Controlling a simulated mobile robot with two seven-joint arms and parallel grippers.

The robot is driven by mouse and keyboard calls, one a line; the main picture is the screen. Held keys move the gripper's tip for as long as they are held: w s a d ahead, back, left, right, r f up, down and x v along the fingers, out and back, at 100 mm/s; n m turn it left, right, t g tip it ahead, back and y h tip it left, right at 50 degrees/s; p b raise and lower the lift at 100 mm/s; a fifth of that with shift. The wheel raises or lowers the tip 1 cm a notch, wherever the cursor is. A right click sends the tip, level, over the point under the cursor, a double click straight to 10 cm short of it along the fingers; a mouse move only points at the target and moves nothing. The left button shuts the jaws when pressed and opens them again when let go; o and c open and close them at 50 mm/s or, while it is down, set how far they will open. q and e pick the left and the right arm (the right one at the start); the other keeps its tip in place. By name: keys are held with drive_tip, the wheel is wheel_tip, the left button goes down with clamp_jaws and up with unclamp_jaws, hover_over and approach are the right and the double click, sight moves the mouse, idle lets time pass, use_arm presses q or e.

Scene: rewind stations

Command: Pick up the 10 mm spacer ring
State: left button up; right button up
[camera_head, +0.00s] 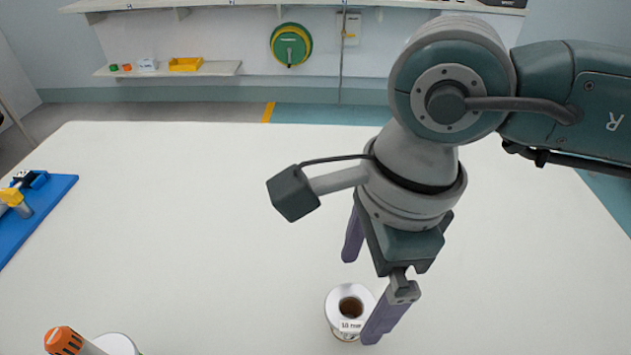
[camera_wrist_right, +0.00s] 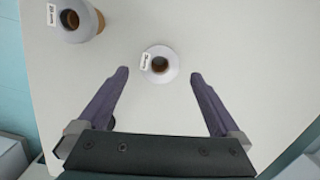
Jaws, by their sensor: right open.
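A white ring with a brown inner bore and a small label that seems to read 10 mm, the spacer ring (camera_head: 338,318), stands on the white table near the front edge of the head view. In the right wrist view the ring (camera_wrist_right: 160,78) lies between and slightly beyond the fingertips. My right gripper (camera_head: 360,299) is open, its purple fingers above and around the ring without visible contact; it also shows in the right wrist view (camera_wrist_right: 160,73). My left gripper is out of view.
A second, larger labelled ring (camera_wrist_right: 77,20) is at the upper left of the wrist view. An orange-capped object (camera_head: 64,341) and a white round top (camera_head: 115,344) show at the head view's bottom left. A blue board (camera_head: 45,205) lies at left. The table's middle is clear.

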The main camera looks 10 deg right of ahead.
sight(356, 297)
wheel_tip(356, 297, down, 3)
drive_tip(key=shift+s+a+r, duration=0.1)
drive_tip(key=shift+a+r, duration=0.05)
drive_tip(key=shift+r, duration=0.05)
drive_tip(key=shift+f, duration=0.2)
drive_tip(key=c, duration=1.3)
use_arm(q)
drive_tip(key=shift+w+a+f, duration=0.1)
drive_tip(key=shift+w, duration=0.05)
